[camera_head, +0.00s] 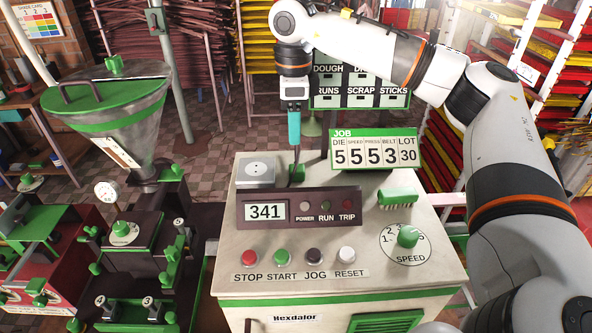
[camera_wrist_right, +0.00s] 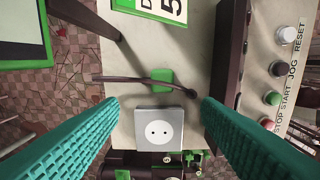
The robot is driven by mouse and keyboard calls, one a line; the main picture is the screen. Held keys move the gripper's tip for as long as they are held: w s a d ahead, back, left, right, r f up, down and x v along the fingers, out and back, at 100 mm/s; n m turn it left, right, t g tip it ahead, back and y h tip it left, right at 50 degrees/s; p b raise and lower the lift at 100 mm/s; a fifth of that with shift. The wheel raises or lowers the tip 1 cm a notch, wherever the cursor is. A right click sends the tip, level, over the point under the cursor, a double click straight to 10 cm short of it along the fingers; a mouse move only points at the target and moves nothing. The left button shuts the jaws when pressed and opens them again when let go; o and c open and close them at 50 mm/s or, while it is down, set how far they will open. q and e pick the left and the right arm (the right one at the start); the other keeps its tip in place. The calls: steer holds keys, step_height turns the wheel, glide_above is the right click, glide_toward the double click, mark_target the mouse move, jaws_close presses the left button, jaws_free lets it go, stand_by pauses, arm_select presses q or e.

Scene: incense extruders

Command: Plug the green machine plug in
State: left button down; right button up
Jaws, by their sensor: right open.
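The green plug (camera_wrist_right: 163,78) lies on the cream top of the control cabinet, with a dark cable across it in the right wrist view. The grey socket block (camera_wrist_right: 160,128) with two round holes sits beside the plug, apart from it; nothing is in its holes. In the head view the socket block (camera_head: 256,169) is at the back left of the cabinet top. My right gripper (camera_head: 294,146), with teal fingers, points down above the plug, open and empty. In its wrist view the fingers stand wide apart on either side. My left gripper is not in view.
A dark display box (camera_head: 297,208) reading 341 stands just in front of the plug and socket. The JOB number board (camera_head: 375,149) stands close on the right. A green brush-like piece (camera_head: 397,198) and the speed knob (camera_head: 408,236) are further right. A hopper machine (camera_head: 120,120) stands left.

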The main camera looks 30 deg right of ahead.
steer(key=p, duration=0.1)
glide_above(295, 167)
step_height(295, 167, down, 4)
steer(key=shift+w+f, duration=0.15)
steer(key=shift+f, duration=0.55)
steer(key=shift+f+p, duration=0.2)
steer(key=shift+p, duration=0.15)
steer(key=f+p, duration=0.2)
steer(key=f, duration=0.2)
steer(key=shift+s+f, duration=0.15)
steer(key=shift+s, duration=0.05)
steer(key=shift+f, duration=0.3)
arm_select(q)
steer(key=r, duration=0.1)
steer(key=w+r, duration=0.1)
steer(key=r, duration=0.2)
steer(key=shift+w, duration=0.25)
arm_select(e)
steer(key=c, duration=1)
